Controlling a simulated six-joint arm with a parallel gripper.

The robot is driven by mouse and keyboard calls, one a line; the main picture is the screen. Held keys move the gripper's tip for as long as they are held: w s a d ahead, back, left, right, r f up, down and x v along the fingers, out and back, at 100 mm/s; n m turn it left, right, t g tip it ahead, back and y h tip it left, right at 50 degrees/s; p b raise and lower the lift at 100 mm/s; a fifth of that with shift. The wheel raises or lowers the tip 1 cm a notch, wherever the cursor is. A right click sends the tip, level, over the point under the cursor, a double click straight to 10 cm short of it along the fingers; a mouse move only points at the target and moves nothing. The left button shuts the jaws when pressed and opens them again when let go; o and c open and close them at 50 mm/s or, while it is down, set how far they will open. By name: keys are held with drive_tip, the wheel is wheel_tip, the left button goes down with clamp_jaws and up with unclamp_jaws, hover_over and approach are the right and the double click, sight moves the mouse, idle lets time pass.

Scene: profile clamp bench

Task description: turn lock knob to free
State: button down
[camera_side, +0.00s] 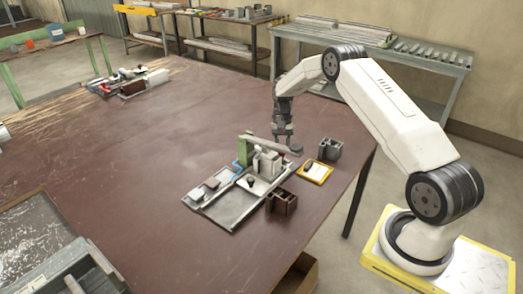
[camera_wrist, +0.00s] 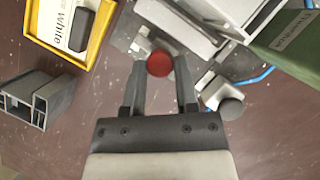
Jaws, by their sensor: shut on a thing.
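In the wrist view, a round red knob (camera_wrist: 159,64) sits between the tips of my gripper (camera_wrist: 160,72), and the jaws are shut on it. A mark showing its turn angle cannot be made out. In the side view my gripper (camera_side: 284,143) points down at the right end of the clamp fixture, and the red knob cannot be made out there. The fixture has a grey base plate (camera_side: 232,208), a green post (camera_side: 245,150) and a long grey bar (camera_side: 268,143). A dark round knob (camera_wrist: 231,108) shows right of my fingers in the wrist view.
A yellow tray (camera_side: 328,180) with a dark block and a card lies right of the fixture. A blue hose (camera_wrist: 257,77) runs by the fixture.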

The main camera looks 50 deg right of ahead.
drive_tip(key=shift+n, duration=0.6)
drive_tip(key=shift+h, duration=0.3)
drive_tip(key=shift+c, duration=1.9)
unclamp_jaws()
drive_tip(key=shift+w+r, duration=0.1)
drive_tip(key=v, duration=0.7)
drive_tip(key=shift+w+d+r, duration=0.15)
drive_tip(key=shift+r, duration=0.1)
